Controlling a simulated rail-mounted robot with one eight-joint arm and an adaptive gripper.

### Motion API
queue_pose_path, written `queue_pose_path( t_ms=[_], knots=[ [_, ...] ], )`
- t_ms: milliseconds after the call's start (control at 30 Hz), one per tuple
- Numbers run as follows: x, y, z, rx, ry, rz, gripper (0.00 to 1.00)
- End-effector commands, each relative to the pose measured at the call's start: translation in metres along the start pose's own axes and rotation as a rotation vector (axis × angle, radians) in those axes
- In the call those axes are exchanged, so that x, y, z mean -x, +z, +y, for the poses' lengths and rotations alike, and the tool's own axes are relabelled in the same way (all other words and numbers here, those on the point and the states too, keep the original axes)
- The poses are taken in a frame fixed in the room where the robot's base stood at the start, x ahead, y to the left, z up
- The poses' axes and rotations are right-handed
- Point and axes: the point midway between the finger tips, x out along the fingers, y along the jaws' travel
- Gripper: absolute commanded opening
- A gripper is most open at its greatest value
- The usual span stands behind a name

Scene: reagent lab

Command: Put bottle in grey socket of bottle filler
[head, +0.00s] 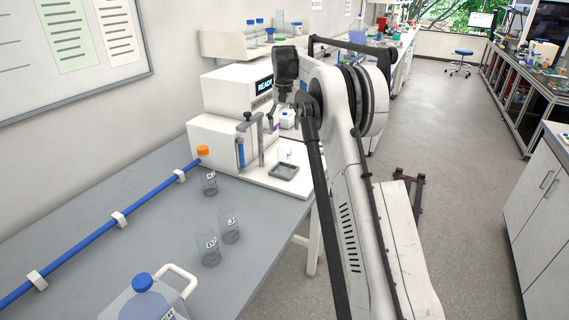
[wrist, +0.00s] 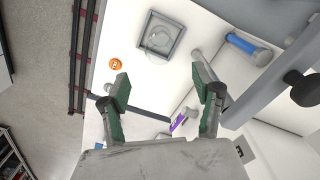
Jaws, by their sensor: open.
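The bottle filler (head: 228,95) is a white machine with a lit screen. Its grey square socket (head: 284,170) lies on the white base, and it also shows in the wrist view (wrist: 179,41). A clear bottle (head: 287,156) with a small label appears to stand in the socket; its round outline (wrist: 158,40) shows inside the socket frame in the wrist view. My gripper (wrist: 163,82) is open, with nothing between its green-padded fingers, apart from the bottle. In the head view, my gripper (head: 299,104) hangs over the filler's base, partly hidden by my arm.
Three clear labelled bottles stand on the grey table: one near the filler (head: 209,181), two further forward (head: 231,227) (head: 208,247). A large blue-capped jug (head: 155,300) is at the front. A blue pipe (head: 100,247) runs along the wall. The filler's grey post (head: 261,140) stands beside the socket.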

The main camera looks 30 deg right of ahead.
Motion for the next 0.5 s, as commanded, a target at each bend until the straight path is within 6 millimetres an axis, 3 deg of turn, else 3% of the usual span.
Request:
queue_pose_path(
  t_ms=[167,267,500],
  knots=[
    [0.015,0.010,-0.007,0.010,-0.001,0.016,0.62],
    [0.034,0.026,-0.016,0.026,-0.003,0.041,0.62],
    [0.083,0.082,-0.040,0.070,-0.010,0.117,0.62]
  ],
)
